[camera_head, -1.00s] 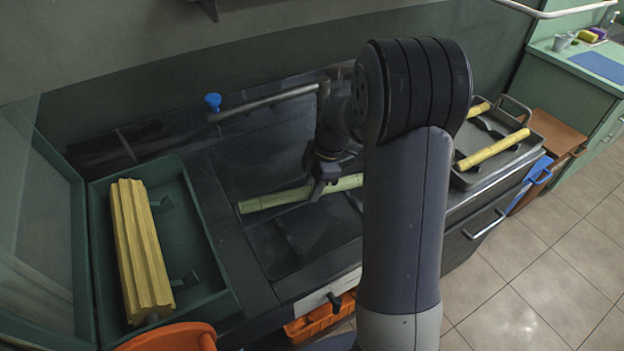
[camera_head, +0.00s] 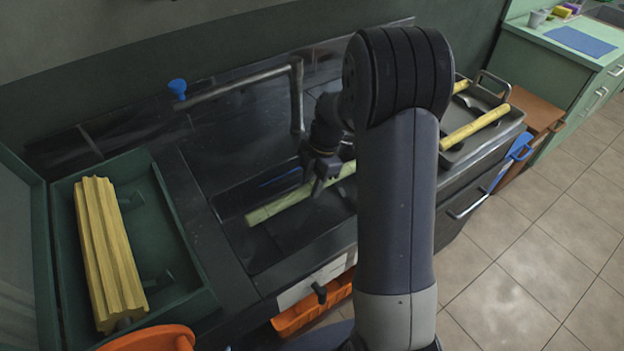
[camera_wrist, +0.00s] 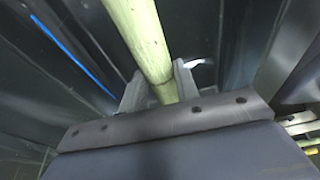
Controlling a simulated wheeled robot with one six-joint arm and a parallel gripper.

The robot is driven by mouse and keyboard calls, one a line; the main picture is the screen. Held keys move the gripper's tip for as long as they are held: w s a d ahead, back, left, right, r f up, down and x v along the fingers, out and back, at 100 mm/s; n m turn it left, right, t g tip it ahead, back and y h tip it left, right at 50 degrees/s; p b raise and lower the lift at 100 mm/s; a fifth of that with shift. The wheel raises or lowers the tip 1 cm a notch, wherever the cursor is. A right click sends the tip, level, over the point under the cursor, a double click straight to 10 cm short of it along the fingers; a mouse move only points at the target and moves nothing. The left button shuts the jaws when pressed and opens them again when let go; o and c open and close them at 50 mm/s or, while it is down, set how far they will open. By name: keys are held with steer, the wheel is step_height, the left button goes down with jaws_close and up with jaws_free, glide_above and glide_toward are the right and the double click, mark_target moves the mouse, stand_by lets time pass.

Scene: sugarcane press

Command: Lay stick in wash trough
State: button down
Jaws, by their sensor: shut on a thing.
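A pale green-yellow stick (camera_head: 282,207) is held across my gripper (camera_head: 322,178) in the head view, over the dark wash trough (camera_head: 262,250). In the wrist view the stick (camera_wrist: 142,40) runs up between the two fingers of my gripper (camera_wrist: 158,85), which are shut on it. The stick's right part is hidden behind my arm in the head view. The trough's dark walls show on both sides of the stick in the wrist view. I cannot tell whether the stick touches the trough floor.
A faucet (camera_head: 240,85) with a blue handle (camera_head: 178,87) reaches over the trough's back. A green tray (camera_head: 185,265) with a yellow ridged roller (camera_head: 105,250) stands at left. A grey tray (camera_head: 490,105) with yellow sticks (camera_head: 474,128) is at right. Orange bins (camera_head: 312,315) sit below in front.

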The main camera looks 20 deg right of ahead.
steer(key=shift+f+b, duration=2.95)
steer(key=shift+f, duration=1.3)
steer(key=shift+c, duration=2.1)
jaws_free()
steer(key=shift+r, duration=0.1)
steer(key=shift+p+v, duration=2.05)
steer(key=shift+v, duration=1.45)
